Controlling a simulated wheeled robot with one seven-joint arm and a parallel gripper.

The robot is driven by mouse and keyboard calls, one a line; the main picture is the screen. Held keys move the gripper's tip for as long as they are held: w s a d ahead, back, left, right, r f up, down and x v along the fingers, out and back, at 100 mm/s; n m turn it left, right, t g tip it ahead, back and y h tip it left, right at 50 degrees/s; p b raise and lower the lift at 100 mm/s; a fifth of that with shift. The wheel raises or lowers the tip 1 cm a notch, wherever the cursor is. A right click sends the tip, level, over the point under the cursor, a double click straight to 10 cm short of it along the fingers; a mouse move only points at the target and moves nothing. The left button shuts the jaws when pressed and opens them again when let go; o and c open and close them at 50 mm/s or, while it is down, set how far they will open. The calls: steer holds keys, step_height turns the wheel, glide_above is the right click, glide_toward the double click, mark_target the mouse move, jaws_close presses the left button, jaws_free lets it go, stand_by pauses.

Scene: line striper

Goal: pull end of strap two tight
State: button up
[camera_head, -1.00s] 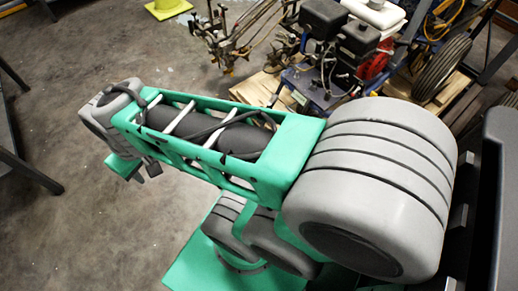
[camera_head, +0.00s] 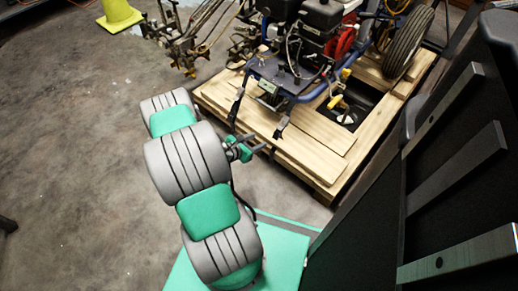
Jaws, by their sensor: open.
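The line striper (camera_head: 300,60), a blue-framed machine with an engine, stands on a wooden pallet (camera_head: 315,165). One dark strap (camera_head: 237,106) hangs over the pallet's left edge. Another dark strap (camera_head: 283,122) runs down from the machine's frame over the boards. Which of them is strap two I cannot tell. My gripper (camera_head: 257,148) is at the pallet's near-left edge, just below the straps' lower ends. Its dark fingers are small in view and open. I see nothing between them, and contact with a strap cannot be made out.
A yellow cone (camera_head: 119,14) stands at the top left. A wheel (camera_head: 408,42) of the machine rises at the pallet's far right. A dark panel with metal bars (camera_head: 445,175) fills the right side. The concrete floor (camera_head: 75,170) left of my arm is clear.

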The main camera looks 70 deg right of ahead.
mark_target(276, 136)
steer(key=shift+n, duration=0.4)
steer(key=b+x, duration=0.2)
steer(key=x, duration=0.1)
steer(key=b+x, duration=0.2)
steer(key=x, duration=0.2)
steer(key=s+b+x, duration=0.1)
steer(key=b+x, duration=0.1)
steer(key=x, duration=0.2)
steer(key=shift+a+f, duration=0.25)
steer(key=shift+a, duration=0.15)
steer(key=shift+s+d+f, duration=0.1)
steer(key=shift+s+d, duration=0.15)
steer(key=shift+d, duration=0.35)
jaws_close()
